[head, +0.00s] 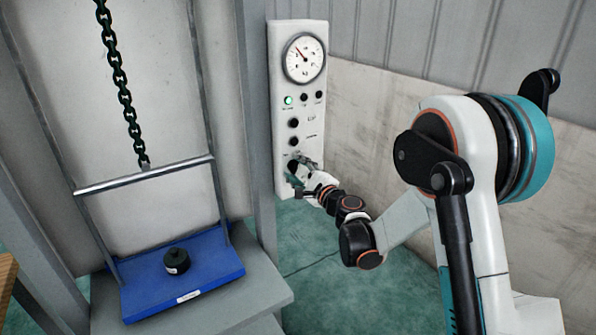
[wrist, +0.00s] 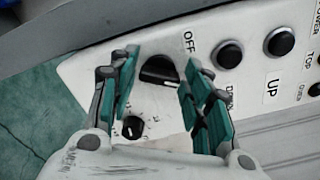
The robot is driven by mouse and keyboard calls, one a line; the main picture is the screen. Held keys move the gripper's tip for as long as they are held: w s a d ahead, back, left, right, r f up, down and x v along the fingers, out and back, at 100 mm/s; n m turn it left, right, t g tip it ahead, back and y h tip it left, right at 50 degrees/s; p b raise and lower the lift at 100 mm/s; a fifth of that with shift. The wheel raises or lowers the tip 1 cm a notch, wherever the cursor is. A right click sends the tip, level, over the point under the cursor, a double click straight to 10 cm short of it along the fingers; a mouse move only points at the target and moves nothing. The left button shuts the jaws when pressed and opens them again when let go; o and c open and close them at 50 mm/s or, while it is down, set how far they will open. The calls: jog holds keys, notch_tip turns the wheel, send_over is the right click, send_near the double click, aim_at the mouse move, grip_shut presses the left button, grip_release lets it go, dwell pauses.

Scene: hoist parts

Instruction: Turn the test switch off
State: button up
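The control panel (head: 279,75) is white and stands upright beside a grey post. In the wrist view the panel (wrist: 90,68) carries a black rotary switch (wrist: 158,70), with the word OFF beside it. Which mark the switch points to I cannot tell. My gripper (wrist: 161,62) is open, with one teal finger pad on each side of the switch and visible gaps to it. In the head view my gripper (head: 298,168) is at the panel's lower end and hides most of the switch.
A smaller black knob (wrist: 132,127) lies low between the fingers. Black push buttons (wrist: 229,54) labelled DOWN and UP sit nearby. A green lamp (head: 288,100) is lit beneath the dial gauge (head: 304,57). A blue hoist platform (head: 208,272) bearing a black weight (head: 176,261) hangs at left.

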jog(key=c, duration=0.5)
jog(key=shift+n, duration=0.3)
jog(key=n+b, duration=0.1)
jog(key=n, duration=0.4)
jog(key=shift+f+b, duration=0.15)
jog(key=shift+b, duration=0.15)
jog(key=n+b, duration=0.1)
jog(key=n, duration=0.5)
jog(key=shift+n, duration=0.3)
jog(key=o, duration=1.1)
jog(key=shift+s+d, duration=0.1)
